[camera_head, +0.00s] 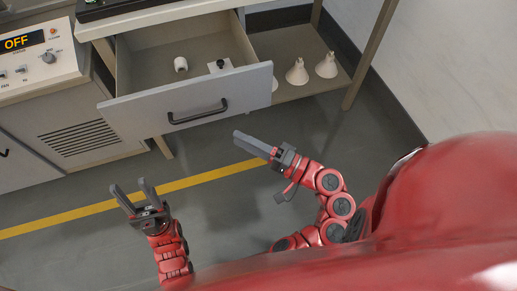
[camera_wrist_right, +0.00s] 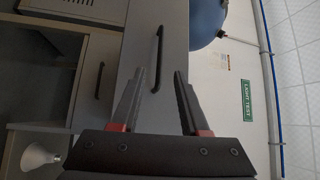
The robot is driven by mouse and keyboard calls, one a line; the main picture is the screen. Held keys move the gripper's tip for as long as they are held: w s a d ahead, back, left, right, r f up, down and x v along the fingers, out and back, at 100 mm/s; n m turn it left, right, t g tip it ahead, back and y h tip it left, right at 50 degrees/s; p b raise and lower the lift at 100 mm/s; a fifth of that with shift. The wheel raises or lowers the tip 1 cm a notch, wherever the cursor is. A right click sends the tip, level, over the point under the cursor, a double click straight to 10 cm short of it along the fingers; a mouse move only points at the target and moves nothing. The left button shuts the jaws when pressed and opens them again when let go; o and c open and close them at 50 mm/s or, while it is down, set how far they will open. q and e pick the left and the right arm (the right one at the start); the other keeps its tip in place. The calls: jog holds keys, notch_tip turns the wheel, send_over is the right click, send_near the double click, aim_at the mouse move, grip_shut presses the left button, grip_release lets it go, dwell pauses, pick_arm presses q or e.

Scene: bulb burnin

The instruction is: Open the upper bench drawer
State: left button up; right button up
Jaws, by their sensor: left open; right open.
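The upper bench drawer (camera_head: 190,107) is pulled out from under the bench top, and its inside shows. Its dark bar handle (camera_head: 198,112) is on the grey front panel. My right gripper (camera_head: 252,144) is in front of the drawer, below and right of the handle in the head view, and apart from it. In the right wrist view its two fingers (camera_wrist_right: 157,80) are spread and empty, with the handle (camera_wrist_right: 157,58) ahead of the gap between their tips. My left gripper (camera_head: 133,197) is open and empty above the floor, well away from the drawer.
A control unit (camera_head: 38,58) reading OFF is at left. The floor before the bench is clear.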

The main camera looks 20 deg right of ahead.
jog(key=shift+v, duration=1.9)
